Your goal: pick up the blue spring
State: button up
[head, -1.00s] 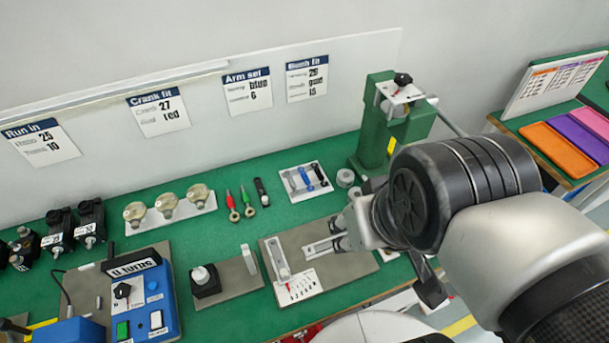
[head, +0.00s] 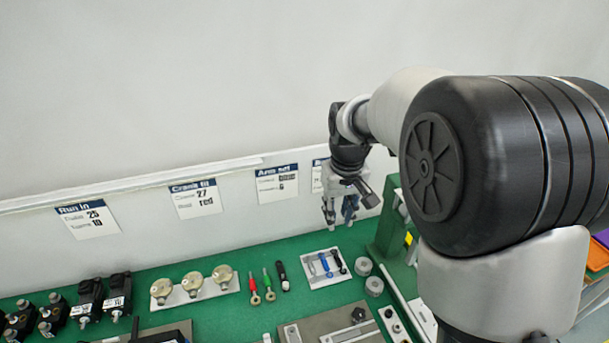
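The blue spring (head: 325,265) lies in the middle of a small white tray (head: 315,284) on the green bench in the head view. A grey spring (head: 310,266) is on its left and a black one (head: 338,261) on its right. My gripper (head: 340,222) points down with its fingers apart and nothing seen between them. In the picture it is just above the tray, in front of the wall board. It appears raised clear of the tray; its exact height and depth are hard to tell.
Two grey metal cylinders (head: 373,286) stand right of the tray, near the green press frame (head: 389,222). Red and green-handled tools (head: 268,284) and a black tool (head: 282,277) lie to the left. A tray of brass-coloured discs (head: 192,289) is farther left. My arm covers the right side.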

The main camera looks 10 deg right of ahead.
jog(key=g+p, duration=0.2)
jog(key=p, duration=0.1)
send_near(325, 263)
notch_tip(325, 263, down, 9)
jog(key=b, duration=0.4)
jog(key=shift+r+b, duration=0.15)
jog(key=shift+b, duration=0.15)
jog(key=shift+r, duration=0.1)
grip_shut()
